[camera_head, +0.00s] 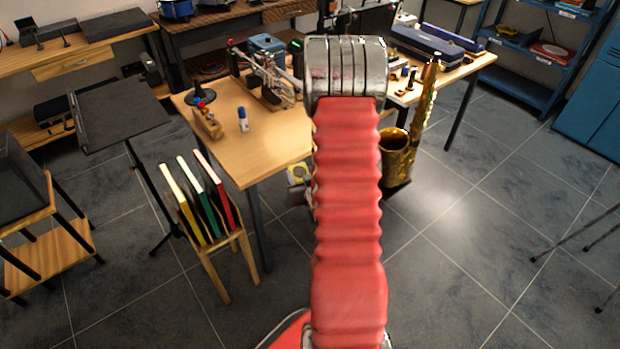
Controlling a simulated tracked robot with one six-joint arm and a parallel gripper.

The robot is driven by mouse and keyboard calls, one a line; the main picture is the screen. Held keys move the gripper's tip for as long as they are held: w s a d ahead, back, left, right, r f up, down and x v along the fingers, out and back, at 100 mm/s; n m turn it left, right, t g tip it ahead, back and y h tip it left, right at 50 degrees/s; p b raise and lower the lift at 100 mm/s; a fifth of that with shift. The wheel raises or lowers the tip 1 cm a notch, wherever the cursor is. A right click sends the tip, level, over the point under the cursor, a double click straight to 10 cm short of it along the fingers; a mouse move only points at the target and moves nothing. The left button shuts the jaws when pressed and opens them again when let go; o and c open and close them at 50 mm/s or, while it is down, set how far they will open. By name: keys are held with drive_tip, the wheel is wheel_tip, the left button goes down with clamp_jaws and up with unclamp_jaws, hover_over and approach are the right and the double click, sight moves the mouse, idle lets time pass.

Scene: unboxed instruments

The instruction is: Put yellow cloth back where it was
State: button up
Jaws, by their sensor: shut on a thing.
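A small yellow patch with a pale middle, which looks like the yellow cloth (298,173), shows just left of my red arm, beside the front right part of the wooden table. My gripper (300,186) shows only in part there, as dark and grey pieces against the yellow patch. It is shut on the cloth. My upright arm hides the rest of the gripper and most of the cloth. The patch appears to hang in front of the table's edge, above the floor; its exact height is unclear.
The wooden table (262,150) holds a blue-white bottle (243,120), a wooden block with red-topped parts (208,122) and instruments at the back. A brass saxophone (397,158) stands right of my arm. Left are a folder rack (228,262) and black music stand (118,112). The right floor is largely clear.

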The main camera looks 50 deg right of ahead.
drive_tip(key=w+a+r+n+y, duration=0.2)
drive_tip(key=w+a+r, duration=0.3)
drive_tip(key=a, duration=0.7)
drive_tip(key=w+a+r+n+t+y, duration=0.1)
drive_tip(key=w+a+r, duration=0.4)
drive_tip(key=a, duration=0.7)
drive_tip(key=w+a+r+n+t+y, duration=0.1)
drive_tip(key=w+a+r, duration=0.4)
drive_tip(key=a, duration=0.7)
drive_tip(key=r+n+y, duration=0.1)
drive_tip(key=y, duration=0.1)
drive_tip(key=shift+a+r+n+y, duration=0.3)
drive_tip(key=shift+a+n, duration=0.05)
drive_tip(key=shift+n, duration=0.05)
drive_tip(key=shift+w, duration=0.1)
